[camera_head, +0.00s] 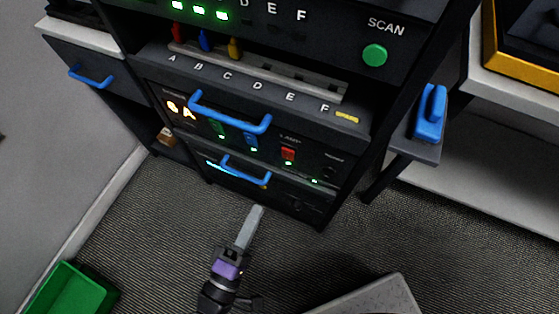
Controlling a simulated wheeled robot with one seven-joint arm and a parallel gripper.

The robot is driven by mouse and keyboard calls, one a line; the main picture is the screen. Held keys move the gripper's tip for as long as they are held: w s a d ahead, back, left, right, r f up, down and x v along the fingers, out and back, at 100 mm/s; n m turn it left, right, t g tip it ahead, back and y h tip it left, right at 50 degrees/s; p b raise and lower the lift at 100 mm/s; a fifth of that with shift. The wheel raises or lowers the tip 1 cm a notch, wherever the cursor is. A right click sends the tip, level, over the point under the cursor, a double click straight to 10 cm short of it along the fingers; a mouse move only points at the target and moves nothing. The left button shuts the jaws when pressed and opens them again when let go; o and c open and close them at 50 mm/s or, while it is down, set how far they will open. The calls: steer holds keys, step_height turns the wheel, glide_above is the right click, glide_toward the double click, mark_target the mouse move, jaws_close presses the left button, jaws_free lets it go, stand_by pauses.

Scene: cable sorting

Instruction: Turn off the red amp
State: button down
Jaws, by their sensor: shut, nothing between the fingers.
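A small red block (288,154), the only red part on the lower front of the dark rack (345,170), sits right of the green block (217,127) and the blue block (251,139). A tiny light glows just below it. I cannot make out its switch position or the small lettering above it. My gripper (257,209) is low in front of the rack, its pale fingers together and empty. It points up toward the rack's base, below and left of the red block, apart from it.
Two blue handles (231,113) (245,173) stick out from the rack front. Above are lettered slots with coloured plugs and a green SCAN button (375,55). A blue handle (430,112) stands at the right. A green bin (72,290) is on the floor at lower left.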

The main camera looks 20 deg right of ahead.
mark_target(285, 152)
steer(key=x, duration=1.3)
steer(key=shift+w+d, duration=0.25)
steer(key=shift+w+d+r+g+y+p, duration=0.2)
steer(key=shift+r+g+y+p, duration=0.1)
steer(key=shift+p, duration=0.45)
steer(key=shift+f, duration=0.25)
steer(key=shift+a, duration=0.1)
